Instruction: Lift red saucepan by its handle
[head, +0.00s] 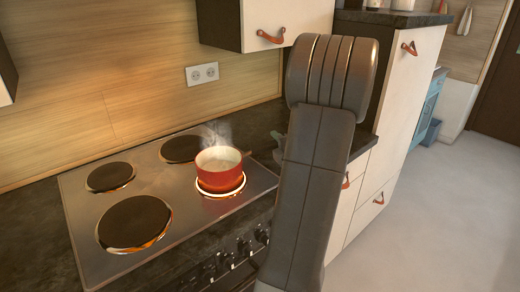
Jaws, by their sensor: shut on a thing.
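The red saucepan (219,172) is upright over the glowing front right burner of the hob, with pale contents and steam above it. I cannot tell whether its base touches the burner or is just above it. Its dark handle (246,154) points right towards my arm. My gripper (277,145) shows only in part at the end of the handle, and is shut on it. My own arm hides most of the gripper and the grip itself.
The hob (165,210) has several round burners with orange glow at their edges. Dark worktop surrounds it, with knobs (226,260) along the front. A wall cabinet (262,22) with a leather pull hangs above. A tall cabinet (398,95) stands right; open floor (440,215) lies beyond.

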